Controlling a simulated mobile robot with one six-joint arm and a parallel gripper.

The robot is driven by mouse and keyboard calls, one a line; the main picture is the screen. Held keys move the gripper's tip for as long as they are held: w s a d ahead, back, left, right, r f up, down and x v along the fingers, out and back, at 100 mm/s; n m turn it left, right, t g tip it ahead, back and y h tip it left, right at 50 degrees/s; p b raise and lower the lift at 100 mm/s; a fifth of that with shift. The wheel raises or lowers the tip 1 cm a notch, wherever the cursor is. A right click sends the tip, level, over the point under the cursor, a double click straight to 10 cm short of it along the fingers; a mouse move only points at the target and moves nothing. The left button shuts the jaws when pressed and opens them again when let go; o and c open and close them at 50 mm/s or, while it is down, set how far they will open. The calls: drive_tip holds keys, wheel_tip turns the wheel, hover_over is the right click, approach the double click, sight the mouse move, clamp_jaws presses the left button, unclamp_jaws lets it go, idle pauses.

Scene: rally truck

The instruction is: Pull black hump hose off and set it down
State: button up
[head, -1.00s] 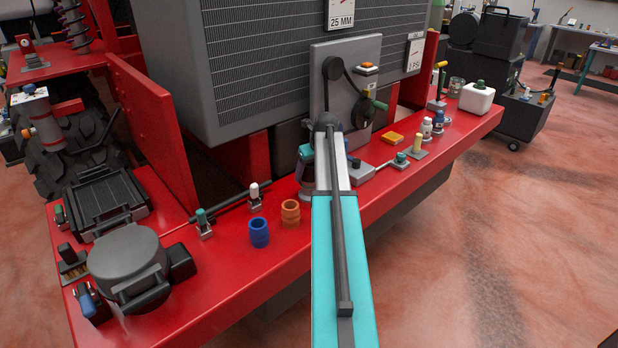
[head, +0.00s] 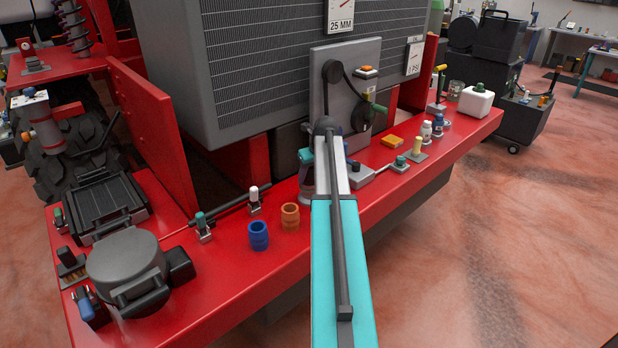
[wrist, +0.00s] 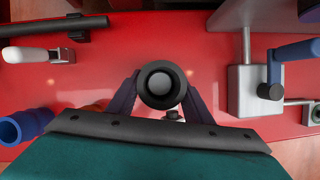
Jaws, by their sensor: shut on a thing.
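The black hump hose (wrist: 146,87) shows in the middle of the wrist view, seen end-on as a dark ring with a grey round face inside. My gripper (wrist: 160,92) has its two dark blue fingers on either side of the hose, shut on it. The wrist view looks down on the hose, and I cannot tell whether a pipe stub is still inside it. In the head view my arm hides the hose and most of my gripper, above the red bench (head: 225,290) in front of the grey panel.
A blue hose (head: 258,236) and an orange hose (head: 290,217) stand just left of my arm. A white-handled clamp (head: 253,197) is behind them. A grey block with a lever (head: 360,174) is close on the right. Bare red bench lies in front of the blue hose.

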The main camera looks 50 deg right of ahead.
drive_tip(key=shift+r, duration=0.25)
drive_tip(key=shift+r+p, duration=0.25)
drive_tip(key=shift+p, duration=0.05)
drive_tip(key=shift+r+p, duration=1.55)
drive_tip(key=shift+r, duration=0.9)
idle(0.5)
drive_tip(key=shift+r+p, duration=1.3)
drive_tip(key=shift+r, duration=0.6)
drive_tip(key=shift+s, duration=0.1)
